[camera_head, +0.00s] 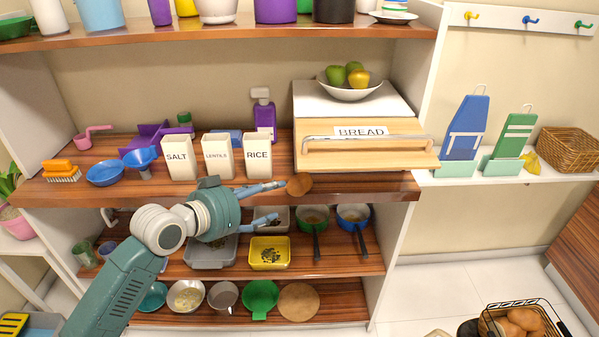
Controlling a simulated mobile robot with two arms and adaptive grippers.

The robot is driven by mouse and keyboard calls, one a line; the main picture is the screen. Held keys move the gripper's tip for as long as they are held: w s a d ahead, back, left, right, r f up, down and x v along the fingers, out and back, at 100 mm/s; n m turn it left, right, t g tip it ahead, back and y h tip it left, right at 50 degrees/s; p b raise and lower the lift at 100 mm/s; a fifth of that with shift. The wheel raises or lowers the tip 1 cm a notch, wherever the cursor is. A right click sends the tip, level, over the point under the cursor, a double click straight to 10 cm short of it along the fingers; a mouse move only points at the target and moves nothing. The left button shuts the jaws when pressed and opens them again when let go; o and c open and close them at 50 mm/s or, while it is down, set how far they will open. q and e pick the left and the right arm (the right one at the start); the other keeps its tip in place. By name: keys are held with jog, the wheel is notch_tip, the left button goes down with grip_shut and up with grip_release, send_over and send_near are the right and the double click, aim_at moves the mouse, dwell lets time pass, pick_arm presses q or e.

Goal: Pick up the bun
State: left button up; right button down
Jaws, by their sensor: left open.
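A small round brown thing (299,184), which looks like the bun, lies at the front edge of the middle wooden shelf (370,187), below the bread box. My left gripper (279,201) is open, with its fingers spread and pointing right. The tip of its upper finger is beside the brown thing's left side; I cannot tell whether they touch. Nothing shows between the fingers. The bread box (365,150), labelled BREAD, has a wooden front and a metal handle, and its inside is hidden. My right gripper is not in view.
SALT (178,158), LENTILS (216,157) and RICE (257,157) canisters stand behind my left gripper. A bowl of fruit (348,90) is on the bread box. Pans and containers fill the lower shelves. A basket (489,321) of brown round items is at bottom right.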

aim_at(291, 190)
pick_arm(q)
jog(key=p+x, duration=0.1)
jog(key=x, duration=0.9)
jog(key=shift+r, duration=0.15)
jog(key=c, duration=1.1)
